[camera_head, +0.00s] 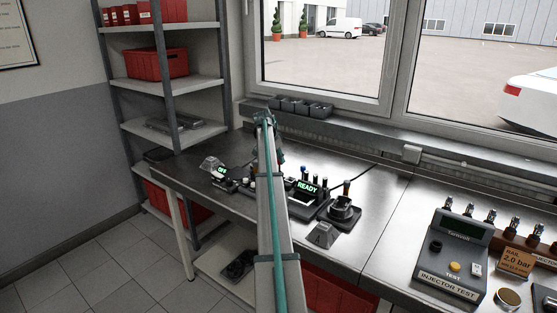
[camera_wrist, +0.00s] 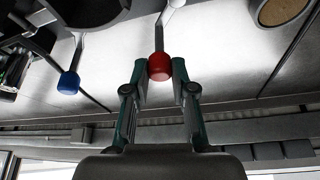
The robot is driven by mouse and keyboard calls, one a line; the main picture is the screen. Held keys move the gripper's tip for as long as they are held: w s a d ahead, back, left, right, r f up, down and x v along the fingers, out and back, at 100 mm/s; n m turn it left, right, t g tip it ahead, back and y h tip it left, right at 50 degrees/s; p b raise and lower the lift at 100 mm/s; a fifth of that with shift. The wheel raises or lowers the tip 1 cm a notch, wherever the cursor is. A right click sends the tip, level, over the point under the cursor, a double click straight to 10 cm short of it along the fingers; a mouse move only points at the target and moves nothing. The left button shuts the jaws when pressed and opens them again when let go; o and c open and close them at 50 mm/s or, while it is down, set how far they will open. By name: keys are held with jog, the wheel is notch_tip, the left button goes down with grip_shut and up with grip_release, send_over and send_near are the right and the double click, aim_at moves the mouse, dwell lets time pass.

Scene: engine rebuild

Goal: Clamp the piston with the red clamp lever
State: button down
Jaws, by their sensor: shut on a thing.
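The red clamp lever (camera_wrist: 174,40) shows in the wrist view as a grey rod ending in a red knob (camera_wrist: 159,66). My gripper (camera_wrist: 159,70) is shut on the red knob, with one teal finger on each side of it. A second lever with a blue knob (camera_wrist: 68,83) stands apart to the left. A round grey part (camera_wrist: 90,8) is cut off at the top left; I cannot tell whether it is the piston. In the head view my arm hides the red lever and most of the area around my gripper.
The metal bench carries a device with a lit READY display (camera_head: 307,187), a black cup-like fixture (camera_head: 343,210) and an injector tester (camera_head: 452,255). Dark bins (camera_head: 300,106) line the window sill. A shelf rack (camera_head: 172,85) stands at the left. A round brown-faced part (camera_wrist: 280,10) is at the wrist view's top right.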

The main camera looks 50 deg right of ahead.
dwell(0.4)
jog(key=c, duration=1)
grip_release()
jog(key=v, duration=1.2)
